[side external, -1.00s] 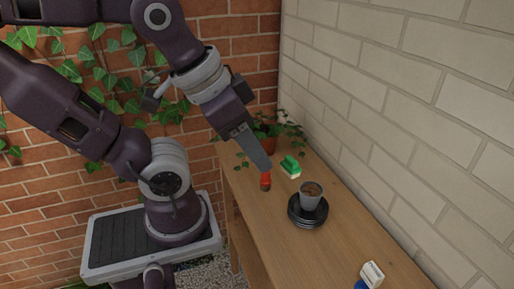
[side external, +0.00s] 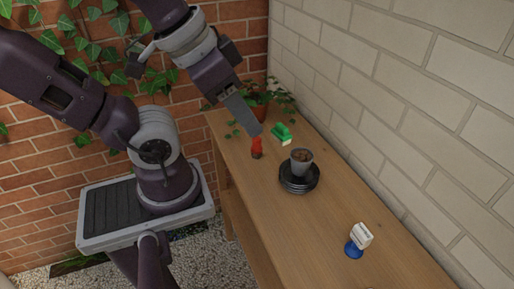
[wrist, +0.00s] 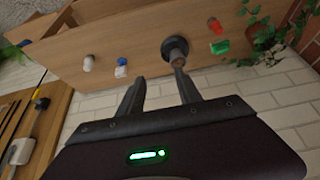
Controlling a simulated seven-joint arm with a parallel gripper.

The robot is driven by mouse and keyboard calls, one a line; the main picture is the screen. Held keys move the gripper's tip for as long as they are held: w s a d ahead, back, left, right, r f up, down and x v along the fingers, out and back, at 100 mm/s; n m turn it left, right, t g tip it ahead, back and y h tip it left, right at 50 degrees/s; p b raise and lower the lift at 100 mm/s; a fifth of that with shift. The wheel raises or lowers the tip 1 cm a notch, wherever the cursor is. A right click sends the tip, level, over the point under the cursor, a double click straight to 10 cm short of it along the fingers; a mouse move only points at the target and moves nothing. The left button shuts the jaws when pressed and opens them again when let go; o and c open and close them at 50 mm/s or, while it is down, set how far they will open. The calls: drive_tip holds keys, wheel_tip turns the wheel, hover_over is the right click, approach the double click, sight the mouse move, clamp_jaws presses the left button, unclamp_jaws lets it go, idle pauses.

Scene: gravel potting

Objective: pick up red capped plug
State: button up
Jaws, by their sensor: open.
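The red capped plug (side external: 257,148) stands on the wooden bench, left of the green-and-white item. It also shows in the wrist view (wrist: 215,26), small and near the top edge, right of my fingers. My gripper (side external: 255,127) is just above the plug in the side view, with a small gap. In the wrist view my gripper (wrist: 160,84) has its two fingers apart with nothing between them. The plug is not between the fingers. Its lower part is hard to make out.
A grey cup (side external: 301,162) with dark fill stands on stacked black saucers (side external: 313,179) near the plug. The green-and-white item (side external: 281,133) is close behind. A potted ivy (side external: 262,105) stands at the far end. A blue-and-white item (side external: 358,240) is nearer. The brick wall borders the bench.

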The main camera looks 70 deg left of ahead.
drive_tip(key=shift+o, duration=1)
